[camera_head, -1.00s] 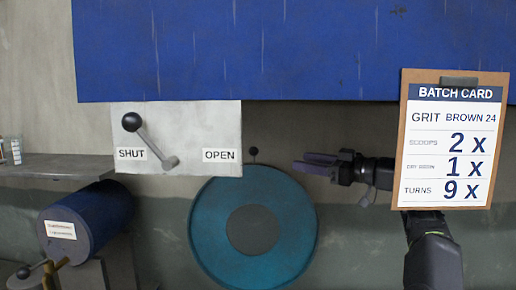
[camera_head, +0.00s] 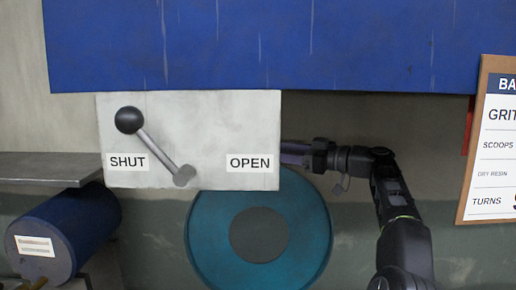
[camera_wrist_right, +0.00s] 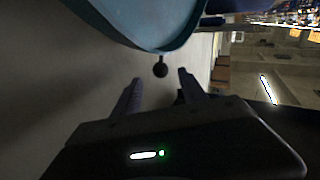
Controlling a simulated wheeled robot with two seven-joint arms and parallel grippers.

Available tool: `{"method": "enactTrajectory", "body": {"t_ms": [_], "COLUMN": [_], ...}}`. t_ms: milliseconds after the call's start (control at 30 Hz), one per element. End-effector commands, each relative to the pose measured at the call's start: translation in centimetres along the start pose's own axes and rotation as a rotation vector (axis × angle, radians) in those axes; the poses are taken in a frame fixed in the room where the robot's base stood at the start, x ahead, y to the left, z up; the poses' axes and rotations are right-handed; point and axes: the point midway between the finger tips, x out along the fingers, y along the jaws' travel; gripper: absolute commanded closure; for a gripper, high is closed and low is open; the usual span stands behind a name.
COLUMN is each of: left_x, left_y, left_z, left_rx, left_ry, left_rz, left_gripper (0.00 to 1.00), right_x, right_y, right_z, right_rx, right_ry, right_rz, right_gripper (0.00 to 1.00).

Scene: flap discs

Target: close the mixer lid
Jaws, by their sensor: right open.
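A round teal disc with a grey centre (camera_head: 215,230), which looks like the mixer lid, sits low in the middle of the head view. The sign plate overlaps its top. In the right wrist view the teal rim (camera_wrist_right: 150,35) carries a small dark ball knob (camera_wrist_right: 160,70). My right gripper (camera_head: 290,152) is at the plate's right edge, above the disc; the plate may hide its tips. In the wrist view its open, empty fingers (camera_wrist_right: 160,78) point at the knob, which appears between and just beyond the tips. The knob is hidden in the head view. My left gripper is out of view.
A lever (camera_head: 157,151) on the grey plate (camera_head: 215,115) leans its black ball toward SHUT. A blue hood (camera_head: 280,45) hangs above. A blue drum (camera_head: 75,235) lies at left below a shelf (camera_head: 40,167). A batch card (camera_head: 490,160) is at right.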

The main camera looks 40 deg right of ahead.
Motion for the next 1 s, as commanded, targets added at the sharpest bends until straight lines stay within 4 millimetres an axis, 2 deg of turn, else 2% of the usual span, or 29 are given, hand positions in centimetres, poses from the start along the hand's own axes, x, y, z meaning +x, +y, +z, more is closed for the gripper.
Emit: {"method": "enactTrajectory", "body": {"t_ms": [500, 867, 1000], "left_x": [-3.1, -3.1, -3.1], "left_y": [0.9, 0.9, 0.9], "left_z": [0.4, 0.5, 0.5], "left_rx": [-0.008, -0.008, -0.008], "left_ry": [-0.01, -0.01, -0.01], "left_rz": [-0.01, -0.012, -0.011], "left_gripper": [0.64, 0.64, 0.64], "right_x": [6.8, 7.4, 7.4], "right_y": [0.0, -0.1, -0.1], "right_z": [-0.3, -0.1, -0.1], "right_rx": [0.001, -0.001, -0.001], "right_ry": [0.001, 0.0, 0.0], "right_rz": [-0.002, -0.001, -0.001], "right_gripper": [0.5, 0.5, 0.61]}}
